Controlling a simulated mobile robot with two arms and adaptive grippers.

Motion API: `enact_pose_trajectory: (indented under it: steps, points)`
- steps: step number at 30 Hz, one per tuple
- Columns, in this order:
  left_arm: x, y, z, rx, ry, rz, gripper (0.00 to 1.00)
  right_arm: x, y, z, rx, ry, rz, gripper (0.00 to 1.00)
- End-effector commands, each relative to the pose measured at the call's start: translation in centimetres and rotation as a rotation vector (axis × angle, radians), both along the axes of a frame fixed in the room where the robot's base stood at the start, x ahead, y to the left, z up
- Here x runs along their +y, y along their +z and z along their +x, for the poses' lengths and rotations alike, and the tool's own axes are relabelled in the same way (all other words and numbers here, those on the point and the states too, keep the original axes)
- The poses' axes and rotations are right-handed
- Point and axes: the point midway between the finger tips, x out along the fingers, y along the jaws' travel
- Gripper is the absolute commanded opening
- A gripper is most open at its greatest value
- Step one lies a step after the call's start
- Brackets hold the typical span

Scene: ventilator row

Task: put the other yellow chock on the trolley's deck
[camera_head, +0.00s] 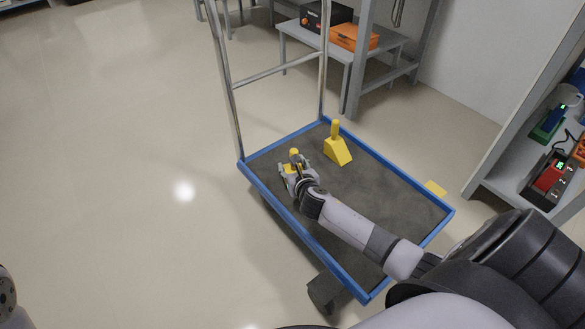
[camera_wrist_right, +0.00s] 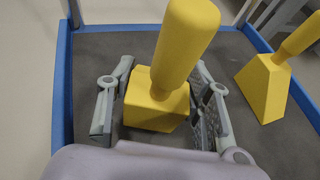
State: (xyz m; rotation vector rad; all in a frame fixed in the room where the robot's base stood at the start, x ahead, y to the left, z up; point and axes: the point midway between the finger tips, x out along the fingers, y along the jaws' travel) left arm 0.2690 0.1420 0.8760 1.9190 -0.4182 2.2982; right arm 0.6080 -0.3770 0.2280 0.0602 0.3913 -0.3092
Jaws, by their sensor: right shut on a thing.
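The trolley's dark grey deck (camera_head: 385,200) has a raised blue rim and a metal push frame at its far left end. One yellow chock (camera_head: 338,150), a wedge with an upright handle, stands on the deck near the far edge; it is partly cut off in the right wrist view (camera_wrist_right: 265,85). My right gripper (camera_head: 294,172) is over the deck's left part, shut on the other yellow chock (camera_wrist_right: 187,45), with one finger on each side of its block. This chock is at or just above the deck; I cannot tell if it touches. My left gripper is out of view.
A grey table (camera_head: 385,52) behind the trolley carries an orange case (camera_head: 354,37) and a black device. A grey shelf (camera_head: 520,180) with devices stands at the right. A yellow patch (camera_head: 436,188) shows beside the trolley. The floor at left is clear.

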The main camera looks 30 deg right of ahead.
Motion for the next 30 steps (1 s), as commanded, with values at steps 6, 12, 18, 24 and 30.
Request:
enact_pose_trajectory:
  steps: [6,12,18,24,30]
  points:
    - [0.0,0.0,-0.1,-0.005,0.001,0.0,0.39,0.0,-0.3,0.1,-0.002,0.001,0.0,0.06]
    - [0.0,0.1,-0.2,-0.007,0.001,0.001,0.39,0.0,-0.3,0.0,0.0,0.0,0.001,0.59]
    - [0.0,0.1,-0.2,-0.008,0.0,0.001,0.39,0.0,-0.3,0.0,0.0,0.0,0.001,0.66]
    - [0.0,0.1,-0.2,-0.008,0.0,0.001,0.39,0.0,-0.2,0.0,0.0,0.0,0.001,0.66]
    - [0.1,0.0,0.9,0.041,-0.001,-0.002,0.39,0.5,1.0,-1.6,0.003,0.001,0.001,0.66]
